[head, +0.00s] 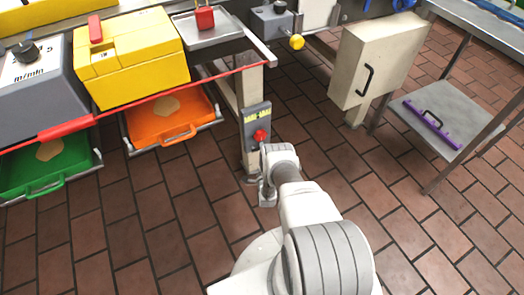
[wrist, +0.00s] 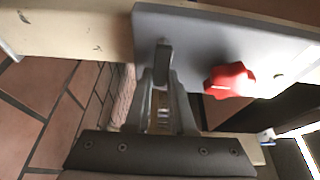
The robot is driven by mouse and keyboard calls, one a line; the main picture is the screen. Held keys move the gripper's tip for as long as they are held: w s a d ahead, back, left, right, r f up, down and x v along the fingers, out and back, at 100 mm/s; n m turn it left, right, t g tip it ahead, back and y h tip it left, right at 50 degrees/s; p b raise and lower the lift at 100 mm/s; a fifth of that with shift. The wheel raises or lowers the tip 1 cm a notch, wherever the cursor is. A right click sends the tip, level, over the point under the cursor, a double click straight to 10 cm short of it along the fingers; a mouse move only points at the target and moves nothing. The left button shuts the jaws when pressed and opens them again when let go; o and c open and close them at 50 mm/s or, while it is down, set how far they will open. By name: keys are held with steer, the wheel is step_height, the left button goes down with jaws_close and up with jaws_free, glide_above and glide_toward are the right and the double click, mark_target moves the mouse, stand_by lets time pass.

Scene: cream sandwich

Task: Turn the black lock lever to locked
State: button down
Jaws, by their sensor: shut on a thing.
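In the wrist view the plate (wrist: 205,35) fills the top, with the red star-shaped knob (wrist: 230,80) right of my fingers. The dark lever (wrist: 162,55) stands out from the plate, left of the red knob. My gripper (wrist: 162,88) is shut on the lever, with its fingertips close to the plate. In the head view my gripper (head: 265,178) is at the plate's lower end, and my wrist hides the lever.
A cream cabinet (head: 375,60) with a black handle stands to the right. A metal table with a lower shelf (head: 430,130) is farther right. Tiled floor is open between them.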

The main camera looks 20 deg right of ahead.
steer(key=shift+w+r, duration=0.1)
steer(key=c, duration=0.8)
jaws_free()
steer(key=shift+o, duration=0.2)
steer(key=shift+s+a, duration=0.1)
steer(key=shift+s, duration=0.15)
